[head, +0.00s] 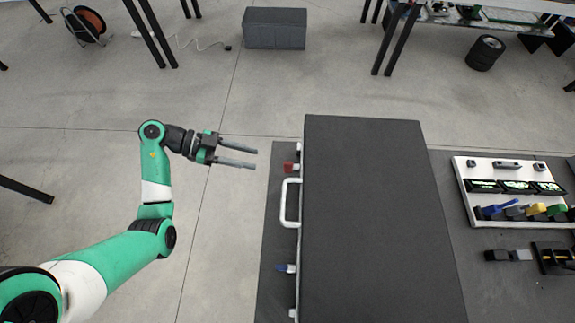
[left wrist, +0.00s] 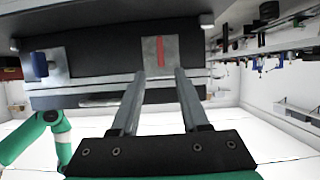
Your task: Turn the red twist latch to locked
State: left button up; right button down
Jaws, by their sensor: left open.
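The red twist latch (head: 289,166) sticks out from the left side of the dark chassis (head: 375,210), above the white handle. In the left wrist view the latch (left wrist: 161,50) is a thin red bar on a square grey plate, and it stands upright in the picture. My left gripper (head: 255,158) is open and empty, its fingers pointing right at the chassis side, with a gap between fingertips and latch. In the left wrist view its fingertips (left wrist: 160,74) lie either side of the line to the latch. My right gripper is not in view.
A white handle (head: 287,203) and a blue latch (head: 285,268) also stand out from the chassis side. A white panel (head: 475,215) with coloured parts lies to the right. A grey box (head: 275,29) stands on the floor behind. The floor around my left arm is clear.

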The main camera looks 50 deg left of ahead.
aim_at(288, 172)
pick_arm(q)
jog(key=b+x, duration=0.4)
jog(key=x, duration=0.7)
jog(key=shift+w+d+b, duration=0.15)
jog(key=shift+w+b, duration=0.05)
jog(key=shift+b, duration=0.15)
jog(key=shift+w+d, duration=0.1)
jog(key=shift+w, duration=0.05)
jog(key=shift+r, duration=0.1)
jog(key=shift+c, duration=0.3)
grip_shut()
